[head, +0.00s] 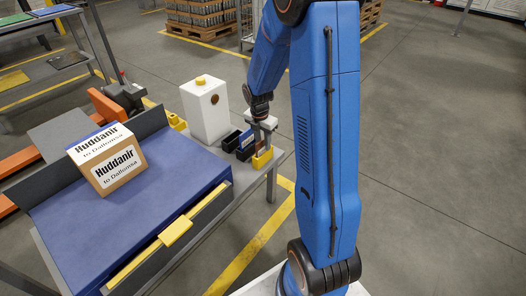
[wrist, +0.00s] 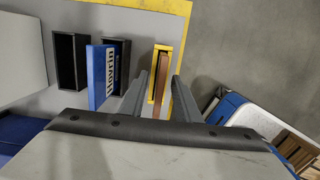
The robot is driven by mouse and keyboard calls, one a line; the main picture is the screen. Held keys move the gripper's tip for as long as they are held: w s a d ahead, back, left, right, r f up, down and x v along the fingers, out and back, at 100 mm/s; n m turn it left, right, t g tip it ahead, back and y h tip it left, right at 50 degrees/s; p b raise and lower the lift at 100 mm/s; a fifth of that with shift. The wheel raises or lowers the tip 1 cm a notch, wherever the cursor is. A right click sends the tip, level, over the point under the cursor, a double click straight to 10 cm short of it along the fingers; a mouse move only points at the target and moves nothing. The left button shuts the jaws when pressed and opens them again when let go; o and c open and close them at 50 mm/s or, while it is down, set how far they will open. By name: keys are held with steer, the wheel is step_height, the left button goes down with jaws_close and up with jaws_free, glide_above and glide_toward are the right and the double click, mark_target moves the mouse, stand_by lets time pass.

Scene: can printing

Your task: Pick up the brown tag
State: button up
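The brown tag (wrist: 163,101) stands edge-on in a narrow yellow holder (wrist: 155,88), seen in the wrist view. My gripper (wrist: 161,76) is open, with one finger on each side of the brown tag and gaps between. In the head view my gripper (head: 264,137) is low over the yellow holder (head: 262,158) at the table's corner. The brown tag cannot be made out clearly there.
A blue tag (wrist: 101,76) stands in a black holder left of my gripper, with an empty black holder (wrist: 70,62) beyond it. A white box (head: 205,110) stands close by. A labelled carton (head: 110,160) sits on the blue surface.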

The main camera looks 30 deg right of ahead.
steer(key=shift+f, duration=0.25)
stand_by(0.4)
jaws_close()
